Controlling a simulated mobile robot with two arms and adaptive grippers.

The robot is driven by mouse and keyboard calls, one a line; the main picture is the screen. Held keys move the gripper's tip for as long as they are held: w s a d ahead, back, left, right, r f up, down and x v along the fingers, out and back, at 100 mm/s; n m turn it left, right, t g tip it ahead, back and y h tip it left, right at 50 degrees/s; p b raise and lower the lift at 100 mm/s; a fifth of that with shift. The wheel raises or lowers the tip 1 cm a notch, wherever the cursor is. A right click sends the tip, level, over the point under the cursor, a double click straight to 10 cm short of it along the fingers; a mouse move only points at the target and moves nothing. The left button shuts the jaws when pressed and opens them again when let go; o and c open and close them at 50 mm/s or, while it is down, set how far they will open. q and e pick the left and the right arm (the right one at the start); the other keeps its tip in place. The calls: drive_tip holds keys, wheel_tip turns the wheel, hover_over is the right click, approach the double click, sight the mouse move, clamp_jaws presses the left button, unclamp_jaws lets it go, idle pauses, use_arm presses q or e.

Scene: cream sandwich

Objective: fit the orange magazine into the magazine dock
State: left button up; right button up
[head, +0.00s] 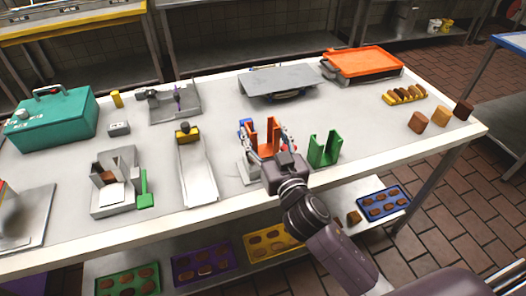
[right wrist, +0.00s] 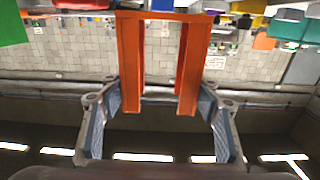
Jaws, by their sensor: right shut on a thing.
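The orange magazine (head: 268,146) is a U-shaped upright piece in the middle of the table. It also shows large in the right wrist view (right wrist: 163,17). My right gripper (head: 268,140) is shut on it, with one finger on each side. In the right wrist view my fingers (right wrist: 161,103) flank its two walls. A grey base (head: 247,172) with a blue part (head: 245,127) stands just left of and behind the gripper, partly hidden by it. I cannot tell for sure whether this is the magazine dock, or whether the magazine touches it. My left gripper is not in view.
A green magazine (head: 325,149) stands close to the right of my gripper. A pale chute (head: 197,180) stands to the left. A grey plate on a stand (head: 278,83) is behind, and an orange-topped tray (head: 362,63) is at the back right. The front right tabletop is clear.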

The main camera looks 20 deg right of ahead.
sight(263, 152)
drive_tip(key=shift+f+b, duration=0.65)
drive_tip(key=shift+f, duration=2.35)
drive_tip(key=shift+f, duration=0.1)
drive_tip(key=shift+f, duration=0.15)
drive_tip(key=o, duration=1.3)
drive_tip(key=shift+r, duration=0.2)
drive_tip(key=s+b, duration=0.2)
drive_tip(key=s, duration=0.8)
drive_tip(key=shift+s+d+f+b, duration=0.1)
drive_tip(key=shift+s+d+b, duration=0.05)
drive_tip(key=shift+s+b, duration=0.2)
drive_tip(key=shift+s, duration=0.7)
